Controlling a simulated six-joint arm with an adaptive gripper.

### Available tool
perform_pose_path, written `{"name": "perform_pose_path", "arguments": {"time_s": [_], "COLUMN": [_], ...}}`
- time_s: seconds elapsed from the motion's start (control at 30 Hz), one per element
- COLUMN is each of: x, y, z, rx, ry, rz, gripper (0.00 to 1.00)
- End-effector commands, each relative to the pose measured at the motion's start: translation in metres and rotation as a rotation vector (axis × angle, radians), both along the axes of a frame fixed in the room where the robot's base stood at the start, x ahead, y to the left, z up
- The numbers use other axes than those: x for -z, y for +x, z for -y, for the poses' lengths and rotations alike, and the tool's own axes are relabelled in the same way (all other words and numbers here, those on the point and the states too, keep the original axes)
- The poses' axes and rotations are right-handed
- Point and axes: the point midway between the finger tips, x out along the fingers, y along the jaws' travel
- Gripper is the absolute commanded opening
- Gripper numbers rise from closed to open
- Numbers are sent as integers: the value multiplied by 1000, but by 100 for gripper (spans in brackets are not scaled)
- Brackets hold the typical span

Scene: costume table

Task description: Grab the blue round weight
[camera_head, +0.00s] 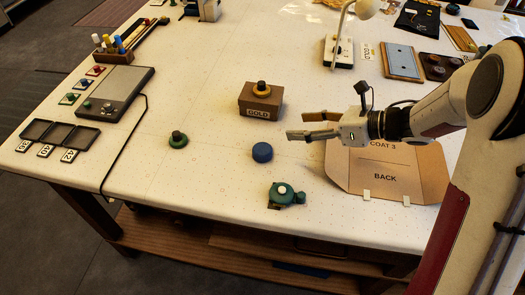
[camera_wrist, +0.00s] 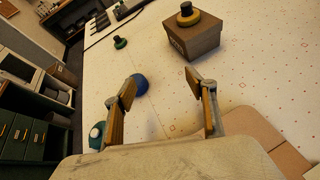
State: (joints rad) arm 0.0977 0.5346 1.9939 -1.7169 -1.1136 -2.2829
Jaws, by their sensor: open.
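The blue round weight (camera_head: 262,152) lies on the white table, in front of the box marked GOLD. My gripper (camera_head: 297,126) is open and empty above the table, to the right of the blue weight and a little farther back. In the wrist view the blue weight (camera_wrist: 139,84) shows just beyond the left finger, which partly covers it. The two open fingers of my gripper (camera_wrist: 166,110) have bare table between them.
A brown box (camera_head: 260,100) marked GOLD stands behind the weight with a black-and-yellow piece on top. A green weight with a black knob (camera_head: 178,139) is to the left. A teal tape-like device (camera_head: 284,194) sits nearer the front edge. A brown card pattern (camera_head: 385,170) lies under my arm.

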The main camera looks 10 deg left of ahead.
Motion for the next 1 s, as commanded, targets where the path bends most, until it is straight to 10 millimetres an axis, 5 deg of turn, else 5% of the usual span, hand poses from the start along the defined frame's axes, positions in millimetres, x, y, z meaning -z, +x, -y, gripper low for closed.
{"name": "perform_pose_path", "arguments": {"time_s": [0.3, 1.0], "x": [28, 36], "y": [-42, -47], "z": [-9, -26], "rx": [-278, -300], "ry": [44, 50], "rz": [78, 84], "gripper": [56, 56]}}
